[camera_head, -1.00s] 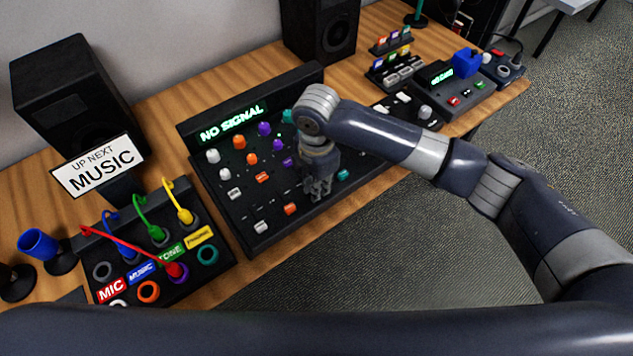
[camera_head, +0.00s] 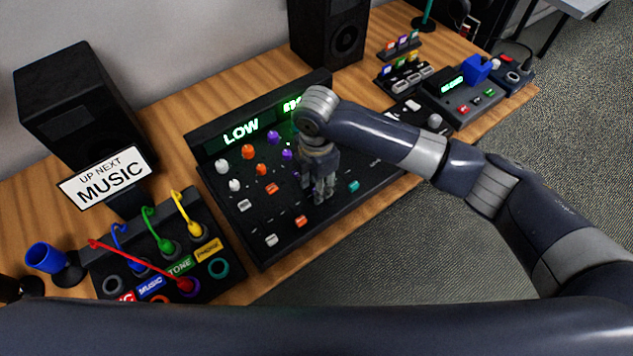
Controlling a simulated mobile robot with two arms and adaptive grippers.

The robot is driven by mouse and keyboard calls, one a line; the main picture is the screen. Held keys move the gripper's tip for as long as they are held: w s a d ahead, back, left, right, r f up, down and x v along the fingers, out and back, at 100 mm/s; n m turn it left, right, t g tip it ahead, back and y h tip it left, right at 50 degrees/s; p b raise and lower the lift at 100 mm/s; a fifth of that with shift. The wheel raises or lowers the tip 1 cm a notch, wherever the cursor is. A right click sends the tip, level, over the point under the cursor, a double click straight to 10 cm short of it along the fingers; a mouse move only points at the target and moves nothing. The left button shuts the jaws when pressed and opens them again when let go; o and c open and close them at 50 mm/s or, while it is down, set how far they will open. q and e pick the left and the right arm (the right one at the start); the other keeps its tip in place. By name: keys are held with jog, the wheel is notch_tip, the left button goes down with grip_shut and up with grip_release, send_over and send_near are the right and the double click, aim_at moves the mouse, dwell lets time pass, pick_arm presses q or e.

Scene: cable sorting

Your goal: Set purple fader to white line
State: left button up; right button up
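The black mixer panel (camera_head: 255,255) lies on the table in the middle of the view. It has purple knobs (camera_head: 273,138) near the top, and white and orange faders (camera_head: 301,221) lower down. A teal fader (camera_head: 353,186) shows to the right of my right gripper. My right gripper (camera_head: 322,200) points down at the lower middle of the panel. No purple fader or white line can be made out; the gripper covers that part. Whether its fingers hold anything is not clear. The lit display (camera_head: 242,132) reads LOW, with a second text partly hidden by my wrist. My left gripper is not in view.
A patch box (camera_head: 232,280) with coloured cables stands left of the mixer, beside a blue cup (camera_head: 45,257). A MUSIC sign (camera_head: 107,180) and speakers (camera_head: 75,105) stand behind. Smaller devices (camera_head: 470,95) fill the right end of the table.

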notch_tip(320, 180, up, 12)
dwell(0.4)
jog(key=shift+a+f, duration=0.1)
dwell(0.3)
